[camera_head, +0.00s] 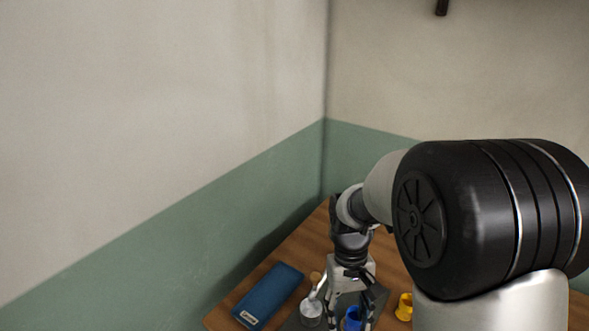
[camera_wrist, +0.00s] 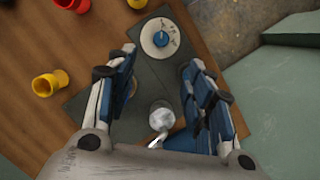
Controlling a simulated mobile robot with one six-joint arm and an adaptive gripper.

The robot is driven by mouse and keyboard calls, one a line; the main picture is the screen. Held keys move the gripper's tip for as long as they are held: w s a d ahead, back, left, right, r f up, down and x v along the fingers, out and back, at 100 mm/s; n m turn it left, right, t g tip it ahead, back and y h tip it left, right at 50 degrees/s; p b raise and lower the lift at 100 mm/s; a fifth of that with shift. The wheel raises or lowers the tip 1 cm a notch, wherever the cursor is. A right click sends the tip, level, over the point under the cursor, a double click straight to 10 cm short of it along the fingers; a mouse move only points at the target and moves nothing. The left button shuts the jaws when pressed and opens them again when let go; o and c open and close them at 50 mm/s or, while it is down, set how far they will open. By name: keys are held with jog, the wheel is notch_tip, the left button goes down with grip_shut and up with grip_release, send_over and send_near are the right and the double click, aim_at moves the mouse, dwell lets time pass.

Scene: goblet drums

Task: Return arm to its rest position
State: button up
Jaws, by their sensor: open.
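My gripper (camera_head: 351,310) hangs pointing down over the table at the end of my arm, and its lower end is cut off by the picture's bottom edge. In the wrist view my gripper (camera_wrist: 160,62) has its two fingers wide apart, with nothing held between them.
The wooden table (camera_head: 308,240) carries a dark mat (camera_wrist: 88,108). On it are a white disc with a blue centre (camera_wrist: 160,38) and a silvery object (camera_wrist: 162,114). A blue box (camera_head: 268,295) lies left of my gripper. A red drum (camera_wrist: 60,23) is at upper left. Walls (camera_head: 250,195) stand close behind.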

jog(key=s+d+r+m+t, duration=0.1)
jog(key=s+r+t, duration=0.6)
jog(key=s+r, duration=0.8)
jog(key=shift+s+d+r+t, duration=0.3)
jog(key=shift+s+d+r, duration=0.1)
jog(key=shift+s+d, duration=0.25)
